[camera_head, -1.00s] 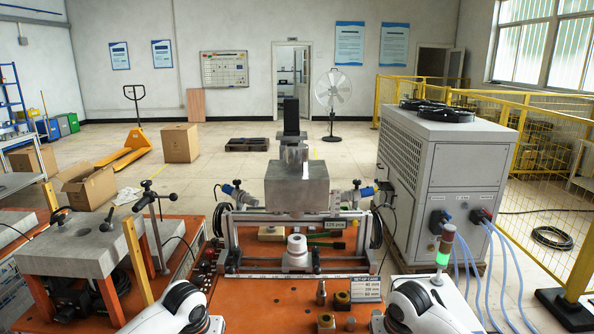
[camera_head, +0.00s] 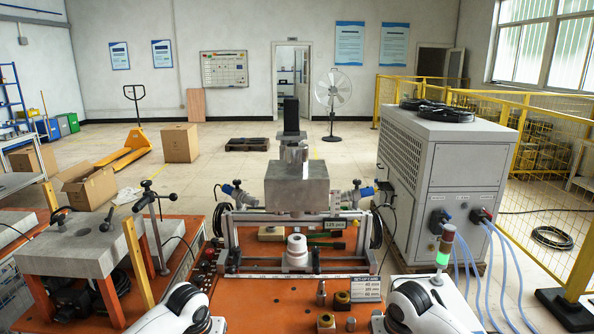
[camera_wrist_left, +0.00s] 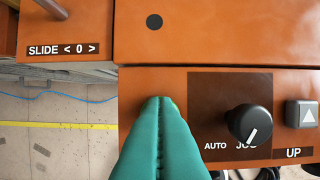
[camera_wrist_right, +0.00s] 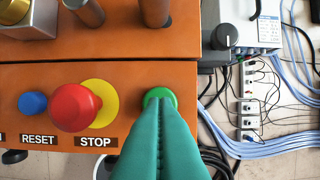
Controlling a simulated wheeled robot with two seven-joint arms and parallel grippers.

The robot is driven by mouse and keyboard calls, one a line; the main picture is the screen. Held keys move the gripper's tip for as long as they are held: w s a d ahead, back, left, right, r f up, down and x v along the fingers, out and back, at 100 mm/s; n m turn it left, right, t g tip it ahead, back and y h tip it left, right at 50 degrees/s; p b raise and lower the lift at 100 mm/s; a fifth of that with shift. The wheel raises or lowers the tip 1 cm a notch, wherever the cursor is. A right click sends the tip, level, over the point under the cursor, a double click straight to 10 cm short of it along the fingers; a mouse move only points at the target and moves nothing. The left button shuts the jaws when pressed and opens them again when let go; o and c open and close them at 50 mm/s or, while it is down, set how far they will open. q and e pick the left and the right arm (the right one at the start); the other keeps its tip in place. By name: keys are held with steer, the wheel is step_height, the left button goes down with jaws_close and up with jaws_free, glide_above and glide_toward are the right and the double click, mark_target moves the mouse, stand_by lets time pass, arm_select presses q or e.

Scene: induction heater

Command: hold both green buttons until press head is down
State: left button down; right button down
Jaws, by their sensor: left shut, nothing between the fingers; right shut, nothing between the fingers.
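My left gripper (camera_wrist_left: 157,103) has its teal fingers shut, tips on the orange panel left of the AUTO/JOG knob. The button's far rim shows; the fingers cover the rest. The press head, a grey block (camera_head: 297,187), hangs in the head view above the white cylinder (camera_head: 297,250), with a gap between them.
The AUTO/JOG knob (camera_wrist_left: 249,124) and UP button (camera_wrist_left: 303,114) lie right of my left fingers. The red STOP button (camera_wrist_right: 76,107) and blue RESET button (camera_wrist_right: 33,103) lie left of my right fingers. A light tower (camera_head: 445,246) glows green beside the orange table.

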arm_select(q)
steer(key=shift+f, duration=0.4)
steer(key=shift+s+f, duration=0.1)
arm_select(e)
steer(key=shift+w+f, duration=0.2)
steer(key=shift+w, duration=0.25)
steer(key=shift+f, duration=0.75)
steer(key=shift+s+f, duration=0.15)
steer(key=shift+f, duration=0.15)
stand_by(2.5)
stand_by(0.4)
steer(key=shift+w+v, duration=0.2)
steer(key=shift+v, duration=0.6)
steer(key=shift+w+v, duration=0.2)
steer(key=shift+v, duration=0.6)
steer(key=shift+w+r, duration=0.1)
steer(key=shift+r, duration=0.05)
